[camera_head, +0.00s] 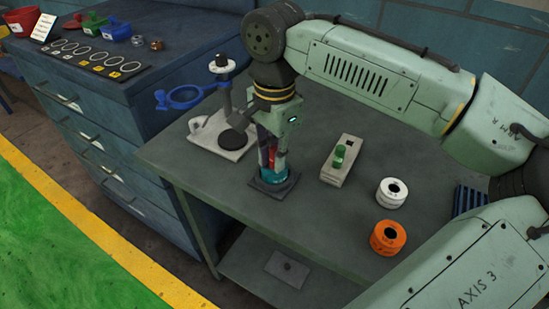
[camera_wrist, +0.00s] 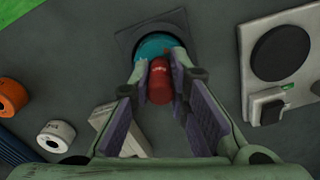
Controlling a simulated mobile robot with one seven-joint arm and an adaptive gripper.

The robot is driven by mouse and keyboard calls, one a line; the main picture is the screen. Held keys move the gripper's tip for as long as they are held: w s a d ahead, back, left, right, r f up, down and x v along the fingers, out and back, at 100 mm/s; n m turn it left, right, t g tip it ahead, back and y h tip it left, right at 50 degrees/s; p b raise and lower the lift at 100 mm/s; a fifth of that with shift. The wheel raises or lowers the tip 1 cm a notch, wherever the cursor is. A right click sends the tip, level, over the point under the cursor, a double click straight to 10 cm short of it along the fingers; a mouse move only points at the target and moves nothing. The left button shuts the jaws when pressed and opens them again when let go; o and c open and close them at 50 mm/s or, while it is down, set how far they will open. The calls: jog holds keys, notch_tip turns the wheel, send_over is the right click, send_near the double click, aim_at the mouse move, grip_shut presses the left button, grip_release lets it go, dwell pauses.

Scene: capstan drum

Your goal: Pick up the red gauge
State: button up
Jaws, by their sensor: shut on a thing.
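The red gauge (camera_wrist: 160,82) is between the two fingers of my gripper (camera_wrist: 161,78) in the wrist view. The fingers are shut on it. In the head view my gripper (camera_head: 272,160) points down, and a bit of the red gauge (camera_head: 271,157) shows between its fingers. Directly below is a teal round part (camera_head: 275,177) on a dark square base (camera_head: 260,185), which also shows in the wrist view (camera_wrist: 150,46). I cannot tell whether the gauge's lower end touches the teal part.
A blue cabinet (camera_head: 95,100) is at left. The bench's front left is clear.

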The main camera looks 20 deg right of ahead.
grip_shut()
